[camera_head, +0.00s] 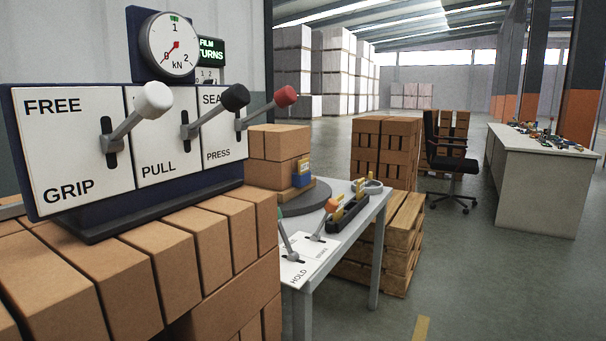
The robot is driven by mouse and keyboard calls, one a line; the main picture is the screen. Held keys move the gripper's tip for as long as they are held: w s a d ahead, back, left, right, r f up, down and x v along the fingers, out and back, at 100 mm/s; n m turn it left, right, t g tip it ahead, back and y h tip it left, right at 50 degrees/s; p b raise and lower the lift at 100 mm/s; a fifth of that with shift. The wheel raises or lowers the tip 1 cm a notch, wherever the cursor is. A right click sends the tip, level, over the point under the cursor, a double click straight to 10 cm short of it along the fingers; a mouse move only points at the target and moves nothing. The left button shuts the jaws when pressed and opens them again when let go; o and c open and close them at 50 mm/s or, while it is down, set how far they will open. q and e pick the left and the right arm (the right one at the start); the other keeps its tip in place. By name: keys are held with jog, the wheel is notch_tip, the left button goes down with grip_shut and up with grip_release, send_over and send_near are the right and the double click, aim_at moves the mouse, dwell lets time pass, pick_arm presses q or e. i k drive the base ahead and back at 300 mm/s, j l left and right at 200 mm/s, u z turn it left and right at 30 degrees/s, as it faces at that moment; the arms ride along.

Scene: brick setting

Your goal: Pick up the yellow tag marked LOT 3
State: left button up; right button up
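No tag with a readable LOT 3 marking shows. More small yellow and orange pieces (358,186) stand in a black holder (349,214) on the grey table (372,207). I cannot tell whether any of these is the tag. Neither of my grippers is in view.
A panel (70,140) with white, black and red-knobbed levers stands on bricks (210,235) at the left, under a round gauge (170,46). Behind the table are stacked bricks (385,145), a chair (450,160) and a cluttered desk (535,185). The right foreground floor is clear.

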aim_at(303, 164)
jog(key=u, duration=0.6)
jog(key=i+l+u, duration=0.15)
jog(key=l+u, duration=0.25)
jog(key=i+l+u, duration=0.1)
jog(key=l+u, duration=0.15)
jog(key=u, duration=0.15)
jog(key=l+u, duration=0.4)
